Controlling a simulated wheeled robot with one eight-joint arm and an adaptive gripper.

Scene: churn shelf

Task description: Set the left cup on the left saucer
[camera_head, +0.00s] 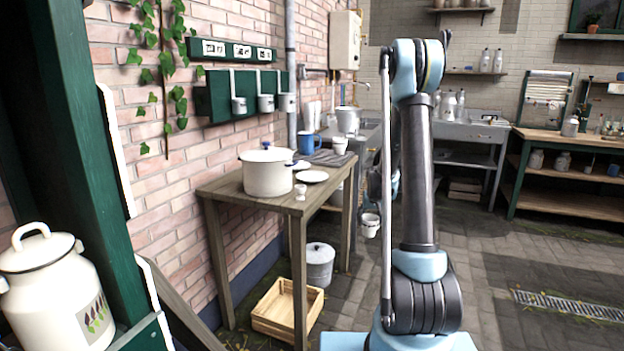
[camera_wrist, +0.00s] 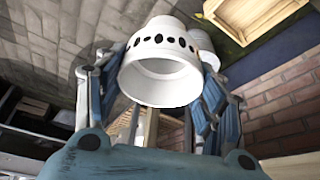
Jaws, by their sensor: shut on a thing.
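A white cup (camera_wrist: 160,62) with a ring of dark oval spots is between the fingers of my gripper (camera_wrist: 155,80) in the wrist view. My gripper is shut on it. In the head view the cup (camera_head: 370,225) is off the right side of the wooden table, below its top. My gripper is mostly hidden behind my arm there. A white saucer (camera_head: 312,176) lies on the table, bare, right of the large pot. A second white saucer-like dish (camera_head: 301,165) is behind it, partly hidden by the pot. Another white cup (camera_head: 340,145) stands farther back.
A white lidded pot (camera_head: 267,173) fills the table's left part. A small egg-cup-like piece (camera_head: 300,191) stands at the front edge of the wooden table (camera_head: 232,191). A blue mug (camera_head: 308,143) is behind. A wooden crate (camera_head: 287,310) and grey lidded bin (camera_head: 319,266) are below.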

